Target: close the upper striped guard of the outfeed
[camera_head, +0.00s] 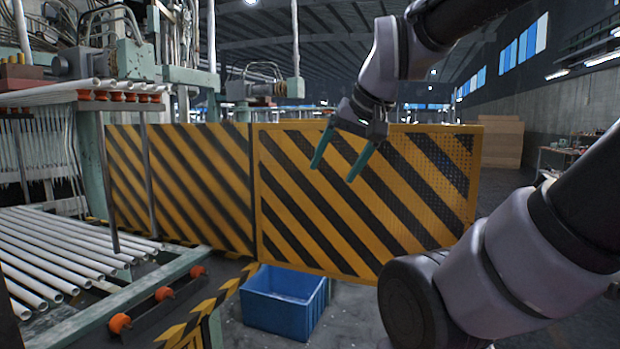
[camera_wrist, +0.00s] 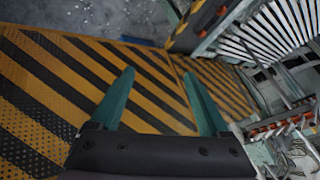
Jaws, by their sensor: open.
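The striped guard (camera_head: 365,205) is a yellow and black panel with a perforated surface, standing upright right of centre in the head view. Its left edge meets a second striped panel (camera_head: 185,185) at a vertical post. In the wrist view the guard (camera_wrist: 60,85) fills the left side and the second panel (camera_wrist: 222,90) lies to its right. My gripper (camera_head: 333,165) is open, with two green fingers pointing down in front of the guard's upper part. Nothing is between the fingers. Whether a fingertip touches the panel, I cannot tell.
A blue crate (camera_head: 285,300) stands on the floor below the guard. White glass tubes (camera_head: 60,255) lie on a rack at the left, with orange rollers (camera_head: 120,323) along its near rail. Open floor lies right of the crate.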

